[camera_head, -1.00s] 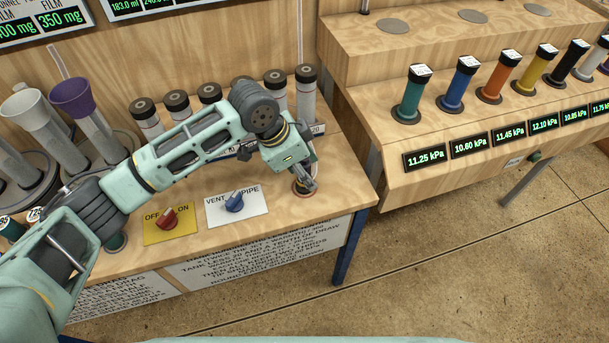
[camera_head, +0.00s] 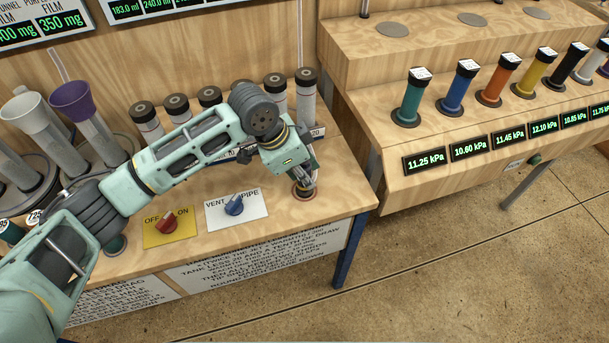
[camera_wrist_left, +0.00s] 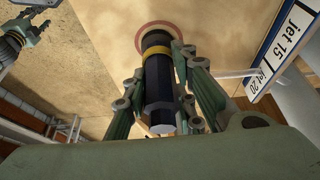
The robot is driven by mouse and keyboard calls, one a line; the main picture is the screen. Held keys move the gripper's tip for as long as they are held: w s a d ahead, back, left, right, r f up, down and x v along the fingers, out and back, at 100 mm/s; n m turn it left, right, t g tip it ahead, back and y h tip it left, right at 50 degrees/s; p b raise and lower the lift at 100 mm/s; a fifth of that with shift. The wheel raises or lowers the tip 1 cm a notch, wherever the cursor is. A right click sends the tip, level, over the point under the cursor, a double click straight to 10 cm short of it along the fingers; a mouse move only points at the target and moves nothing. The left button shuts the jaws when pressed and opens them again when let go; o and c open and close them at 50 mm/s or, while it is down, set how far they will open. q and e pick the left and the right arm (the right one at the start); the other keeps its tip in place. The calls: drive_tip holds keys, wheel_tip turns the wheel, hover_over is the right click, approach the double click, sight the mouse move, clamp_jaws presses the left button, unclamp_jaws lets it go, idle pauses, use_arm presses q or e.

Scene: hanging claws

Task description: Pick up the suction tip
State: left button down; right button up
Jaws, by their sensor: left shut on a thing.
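The suction tip (camera_wrist_left: 159,85) is a dark cylinder with a yellow band, seen large in the left wrist view. My left gripper (camera_wrist_left: 165,100) has its fingers on both sides of it and is shut on it. In the head view my left gripper (camera_head: 306,178) points down over the red-ringed spot (camera_head: 304,193) at the table's front right corner. The fingers mostly hide the tip there. The ring also shows at the tip's far end in the wrist view. My right gripper (camera_wrist_left: 28,32) appears small at that view's upper left; its opening is unclear.
A red knob (camera_head: 168,223) and a blue knob (camera_head: 234,204) sit on plates left of the gripper. Several black-capped cylinders (camera_head: 306,95) stand behind it. Several coloured tubes (camera_head: 412,95) stand on the right bench across a gap. Cups (camera_head: 75,102) stand at left.

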use_arm(q)
drive_tip(key=shift+r, duration=0.7)
wheel_tip(320, 180, up, 3)
drive_tip(key=shift+d+f+b, duration=0.1)
drive_tip(key=shift+b, duration=0.3)
drive_tip(key=s+d+r+b, duration=0.1)
drive_tip(key=s+d+r, duration=0.1)
drive_tip(key=d+r, duration=0.4)
drive_tip(key=d, duration=0.5)
drive_tip(key=shift+s+d+r, duration=0.15)
drive_tip(key=shift+s+r, duration=0.15)
drive_tip(key=shift+r, duration=0.05)
drive_tip(key=shift+r, duration=0.1)
wheel_tip(320, 180, up, 14)
drive_tip(key=p, duration=1.4)
drive_tip(key=shift+p, duration=0.4)
